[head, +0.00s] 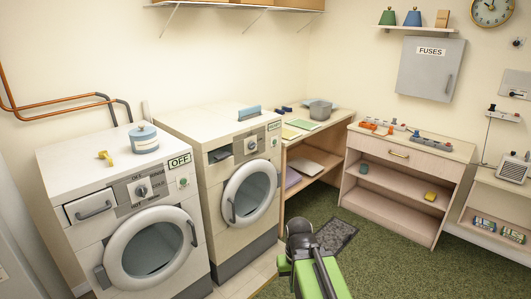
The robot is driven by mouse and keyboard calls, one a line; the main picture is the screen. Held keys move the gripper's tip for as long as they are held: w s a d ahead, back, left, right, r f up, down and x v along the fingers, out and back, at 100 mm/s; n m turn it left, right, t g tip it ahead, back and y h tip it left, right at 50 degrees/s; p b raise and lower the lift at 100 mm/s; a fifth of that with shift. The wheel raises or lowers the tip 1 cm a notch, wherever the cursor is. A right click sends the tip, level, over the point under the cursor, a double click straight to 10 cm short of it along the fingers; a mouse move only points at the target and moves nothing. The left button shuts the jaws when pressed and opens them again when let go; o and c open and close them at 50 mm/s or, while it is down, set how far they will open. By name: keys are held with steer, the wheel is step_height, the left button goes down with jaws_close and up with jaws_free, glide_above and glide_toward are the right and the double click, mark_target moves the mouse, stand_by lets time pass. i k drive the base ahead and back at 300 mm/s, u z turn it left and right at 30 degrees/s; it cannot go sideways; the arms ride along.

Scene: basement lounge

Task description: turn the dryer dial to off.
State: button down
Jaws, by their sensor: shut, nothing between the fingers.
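Two white front-loading machines stand side by side at left. The right machine (217,180), likely the dryer, has a round door and a dial (251,145) on its upper front panel. A small sign (274,126) beside the dial is too small to read surely, and the dial's setting cannot be read. The left machine (65,165) has a drawer, a dial (141,190) with printed words around it, and a sign reading OFF (180,161). My gripper (299,226), dark at the end of my green arm, is shut and empty, over the floor right of both machines.
A blue-grey canister (143,138) and a yellow item (105,157) sit on the left machine. A blue item (249,113) lies on the right one. A wooden shelf desk (331,126) and low cabinet (387,210) stand beyond. Green carpet (385,265) is open at right.

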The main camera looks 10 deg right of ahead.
mark_target(251, 145)
steer(key=u, duration=0.35)
steer(key=i, duration=0.8)
steer(key=u, duration=2.05)
steer(key=k, duration=0.8)
steer(key=z, duration=1.2)
steer(key=i, duration=0.8)
steer(key=u, duration=0.2)
